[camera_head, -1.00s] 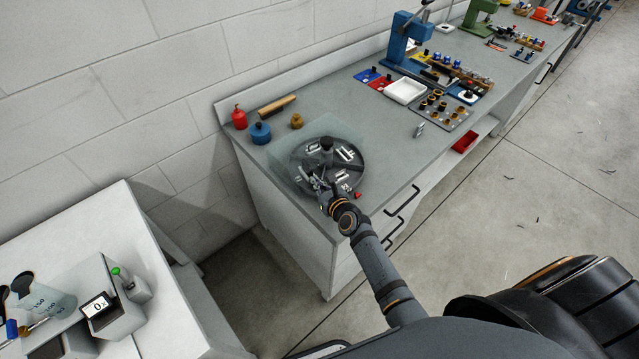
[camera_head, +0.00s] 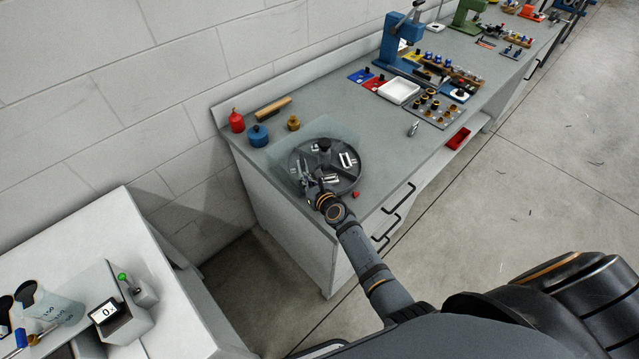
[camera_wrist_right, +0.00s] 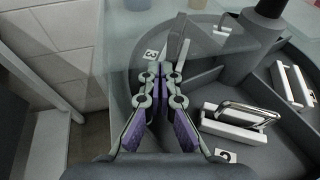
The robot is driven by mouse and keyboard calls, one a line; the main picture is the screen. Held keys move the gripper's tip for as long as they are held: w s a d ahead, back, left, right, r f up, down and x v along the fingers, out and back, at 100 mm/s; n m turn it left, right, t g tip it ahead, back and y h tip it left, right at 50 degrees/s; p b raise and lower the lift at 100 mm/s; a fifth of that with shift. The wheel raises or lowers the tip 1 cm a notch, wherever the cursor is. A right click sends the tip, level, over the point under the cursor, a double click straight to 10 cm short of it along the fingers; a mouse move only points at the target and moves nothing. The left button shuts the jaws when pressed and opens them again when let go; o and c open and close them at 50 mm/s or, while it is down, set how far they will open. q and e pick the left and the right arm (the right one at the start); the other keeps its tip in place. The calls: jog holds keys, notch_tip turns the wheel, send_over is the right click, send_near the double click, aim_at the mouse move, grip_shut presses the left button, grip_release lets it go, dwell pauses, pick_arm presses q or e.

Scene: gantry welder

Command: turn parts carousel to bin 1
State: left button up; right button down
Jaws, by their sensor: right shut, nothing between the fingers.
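The parts carousel (camera_head: 352,178) is a dark round tray with a raised rim, wedge compartments and a central knob (camera_head: 323,146), near the left end of the grey bench. White and metal parts lie in its compartments. In the right wrist view, a tag reading 3 (camera_wrist_right: 150,54) is beside my fingertips and a tag reading 2 (camera_wrist_right: 226,156) is at lower right. My right gripper (camera_head: 305,181) is shut and empty at the carousel's near left side. In the right wrist view its fingers (camera_wrist_right: 163,66) reach over the rim area; contact is unclear. My left gripper is out of view.
A clear panel (camera_head: 345,127) covers part of the carousel's far side. A small red marker (camera_head: 356,194) sits by the near rim. Red (camera_head: 237,121), blue (camera_head: 258,136) and brass (camera_head: 293,123) items stand behind. The bench right of the carousel is mostly clear.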

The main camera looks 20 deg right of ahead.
jog(key=shift+w+a, duration=0.2)
jog(key=shift+w, duration=0.2)
jog(key=shift+w+a, duration=0.1)
jog(key=shift+w, duration=0.1)
dwell(0.5)
jog(key=v, duration=1.2)
